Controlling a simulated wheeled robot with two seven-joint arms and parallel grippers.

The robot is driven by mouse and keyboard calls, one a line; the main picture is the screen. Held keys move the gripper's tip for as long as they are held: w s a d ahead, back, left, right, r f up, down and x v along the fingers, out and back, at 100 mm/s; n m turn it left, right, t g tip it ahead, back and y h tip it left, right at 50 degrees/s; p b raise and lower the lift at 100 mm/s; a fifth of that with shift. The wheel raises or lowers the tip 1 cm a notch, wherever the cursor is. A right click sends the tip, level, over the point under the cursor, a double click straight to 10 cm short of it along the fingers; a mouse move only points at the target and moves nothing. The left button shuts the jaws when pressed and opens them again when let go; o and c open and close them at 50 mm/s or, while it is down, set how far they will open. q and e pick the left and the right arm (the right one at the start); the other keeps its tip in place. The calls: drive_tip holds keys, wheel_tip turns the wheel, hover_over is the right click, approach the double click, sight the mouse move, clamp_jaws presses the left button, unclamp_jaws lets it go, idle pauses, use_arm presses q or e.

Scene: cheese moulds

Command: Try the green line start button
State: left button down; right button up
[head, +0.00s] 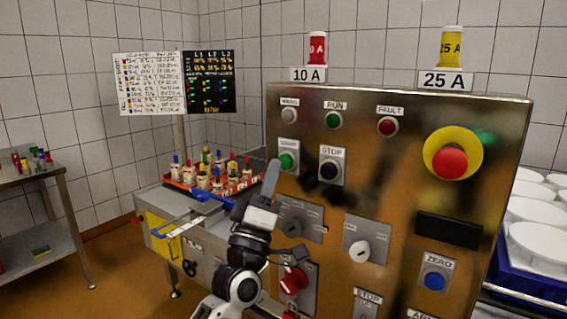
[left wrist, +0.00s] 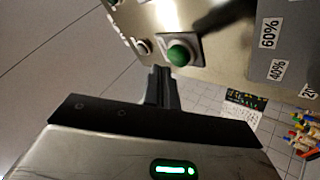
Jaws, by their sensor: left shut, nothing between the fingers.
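The green start button (head: 287,161) sits in a grey plate at the upper left of the steel control panel (head: 390,200). It also shows in the left wrist view (left wrist: 180,54), just beyond my fingertips and slightly right of them. My left gripper (head: 274,168) is shut and empty, pointing up, with its tips at the left edge of the button's plate. The fingers also show in the left wrist view (left wrist: 161,72). I cannot tell whether they touch the panel; the button itself is uncovered. My right gripper is not in view.
A black STOP button (head: 329,170) is right of the green one, below a green RUN lamp (head: 333,120) and a red FAULT lamp (head: 388,126). A red emergency stop (head: 450,163) is at the upper right. Knobs sit lower. A red tray (head: 245,187) of bottles stands behind my arm.

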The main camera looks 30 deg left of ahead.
use_arm(q)
drive_tip(key=shift+w, duration=0.15)
drive_tip(key=shift+w, duration=0.3)
drive_tip(key=shift+w+d, duration=0.1)
drive_tip(key=shift+w, duration=0.4)
idle(0.6)
drive_tip(key=shift+s, duration=0.95)
